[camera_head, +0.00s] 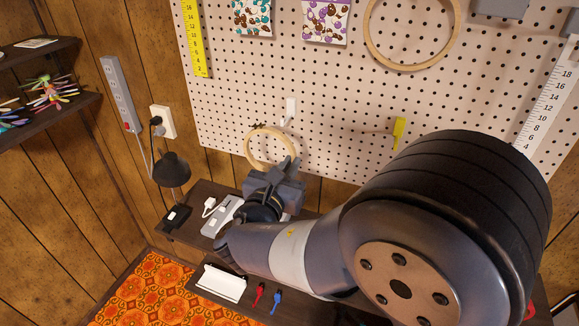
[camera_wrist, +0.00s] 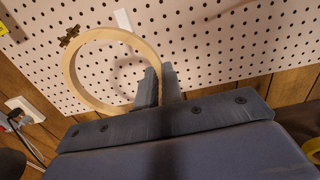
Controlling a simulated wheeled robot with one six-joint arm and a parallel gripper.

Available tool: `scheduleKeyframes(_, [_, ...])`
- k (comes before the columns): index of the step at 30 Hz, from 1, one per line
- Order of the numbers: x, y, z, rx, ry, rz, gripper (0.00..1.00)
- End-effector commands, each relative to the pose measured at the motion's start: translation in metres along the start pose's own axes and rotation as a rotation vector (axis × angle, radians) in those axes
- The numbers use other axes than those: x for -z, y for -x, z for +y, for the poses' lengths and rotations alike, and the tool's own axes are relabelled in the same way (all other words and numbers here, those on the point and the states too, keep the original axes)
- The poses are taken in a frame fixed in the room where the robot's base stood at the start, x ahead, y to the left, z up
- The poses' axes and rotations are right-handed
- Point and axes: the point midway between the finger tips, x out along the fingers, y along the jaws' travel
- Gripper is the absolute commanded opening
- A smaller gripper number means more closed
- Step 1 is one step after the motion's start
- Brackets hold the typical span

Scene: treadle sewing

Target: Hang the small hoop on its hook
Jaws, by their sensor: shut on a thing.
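The small hoop (camera_head: 246,150) is a pale wooden ring with a brass screw clasp at its upper left. It is held upright in front of the pegboard, and it also shows in the wrist view (camera_wrist: 70,76). My gripper (camera_head: 289,166) is shut on its lower right rim; the fingers also show in the wrist view (camera_wrist: 158,84). A small white piece (camera_head: 291,108), perhaps the hook or its tag, is on the pegboard just above and right of the hoop. It shows past the hoop's top in the wrist view (camera_wrist: 123,20). I cannot tell whether the hoop touches it.
The pegboard (camera_head: 330,110) also bears a larger hoop (camera_head: 369,38), a yellow ruler (camera_head: 193,40), bead bags and a yellow-tagged peg (camera_head: 398,130) to the right. A black lamp (camera_head: 173,170) stands left of my gripper. A dark table (camera_head: 190,193) lies below.

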Motion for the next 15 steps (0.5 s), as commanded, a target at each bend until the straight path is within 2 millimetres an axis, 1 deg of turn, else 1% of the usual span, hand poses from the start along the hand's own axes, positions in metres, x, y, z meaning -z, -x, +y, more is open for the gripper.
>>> scheduleKeyframes(11, [-0.0008,0.0011,0.0001,0.000,0.000,-0.001,0.00])
scheduleKeyframes(15, [0.0003,-0.0044,-0.0002,0.002,0.000,0.000,0.00])
